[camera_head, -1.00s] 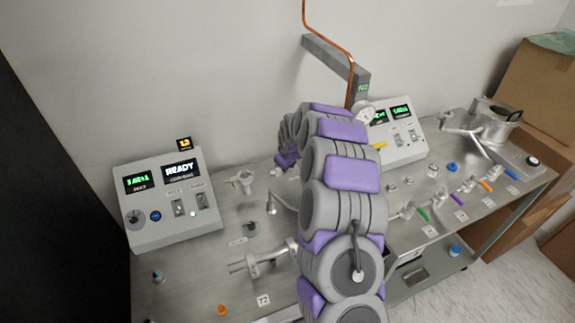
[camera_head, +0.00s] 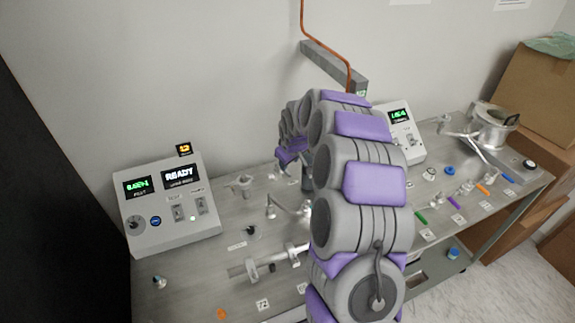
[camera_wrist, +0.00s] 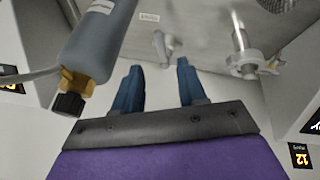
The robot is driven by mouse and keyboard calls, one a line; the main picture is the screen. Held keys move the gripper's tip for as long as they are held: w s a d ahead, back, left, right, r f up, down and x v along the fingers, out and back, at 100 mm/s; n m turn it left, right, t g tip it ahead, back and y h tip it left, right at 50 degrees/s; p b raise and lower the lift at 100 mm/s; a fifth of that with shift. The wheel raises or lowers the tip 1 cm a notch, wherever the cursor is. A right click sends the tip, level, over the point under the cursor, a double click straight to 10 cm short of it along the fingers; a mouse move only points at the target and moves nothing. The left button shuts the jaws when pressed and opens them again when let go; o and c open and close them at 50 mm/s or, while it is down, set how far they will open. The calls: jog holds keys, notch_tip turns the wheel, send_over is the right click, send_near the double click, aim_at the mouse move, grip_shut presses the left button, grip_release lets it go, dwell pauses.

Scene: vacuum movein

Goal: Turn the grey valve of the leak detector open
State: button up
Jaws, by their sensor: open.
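The left control box (camera_head: 172,203) has a lit READY screen. I cannot tell for sure whether it is the leak detector. No part is clearly marked as the grey valve. A small grey metal fitting (camera_wrist: 163,46) lies beyond and between my fingertips in the wrist view, apart from them. Another metal fitting with an upright stem (camera_wrist: 243,58) stands to its right. My gripper (camera_wrist: 158,72) is open, its two blue fingers apart with nothing between them. In the head view my arm hides part of the bench, and the fingertips are hard to make out.
A grey cylinder (camera_wrist: 98,40) with a brass fitting and black knob is close on the left in the wrist view. Metal pipe fittings (camera_head: 268,262) lie on the steel bench (camera_head: 190,285). A second control box (camera_head: 402,130) and a metal vessel (camera_head: 490,128) stand to the right.

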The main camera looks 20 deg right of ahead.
jog(key=v, duration=0.8)
jog(key=shift+s+r+p, duration=0.15)
jog(key=shift+r+p, duration=0.25)
jog(key=shift+p, duration=0.05)
jog(key=shift+a, duration=0.1)
jog(key=shift+c, duration=0.5)
